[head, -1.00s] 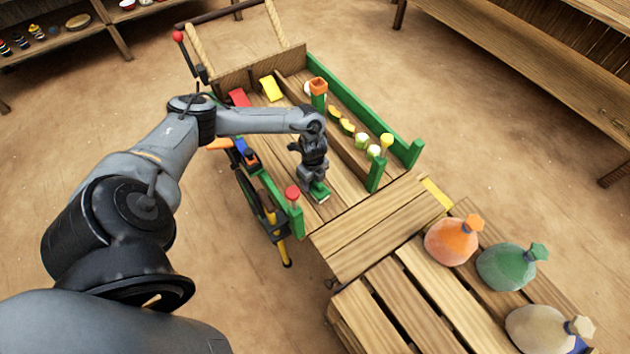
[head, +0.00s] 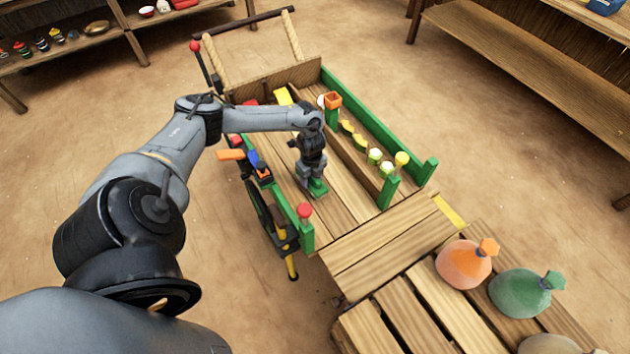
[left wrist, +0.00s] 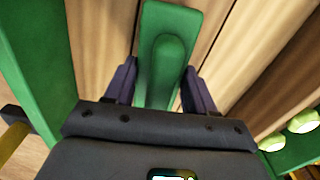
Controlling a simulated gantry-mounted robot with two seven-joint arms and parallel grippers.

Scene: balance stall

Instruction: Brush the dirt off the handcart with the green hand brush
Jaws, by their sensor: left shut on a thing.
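The handcart has a wooden plank bed (head: 345,203) with green side rails, and it stands in the middle of the head view. My left gripper (head: 313,177) is over the left part of the bed, near its front end. It is shut on the green hand brush (head: 318,189), which is held low at the planks. Whether the bristles touch the wood is hidden. In the left wrist view the brush (left wrist: 167,60) lies between the two fingers, its back and raised handle towards the camera. I cannot make out any dirt on the visible planks. My right gripper is not in view.
A wooden divider splits the bed; several small yellow and green-white pieces line its right lane. A red-knobbed post (head: 304,211) stands at the front left corner. Orange (head: 464,264) and green (head: 520,293) sacks lie on slats at front right.

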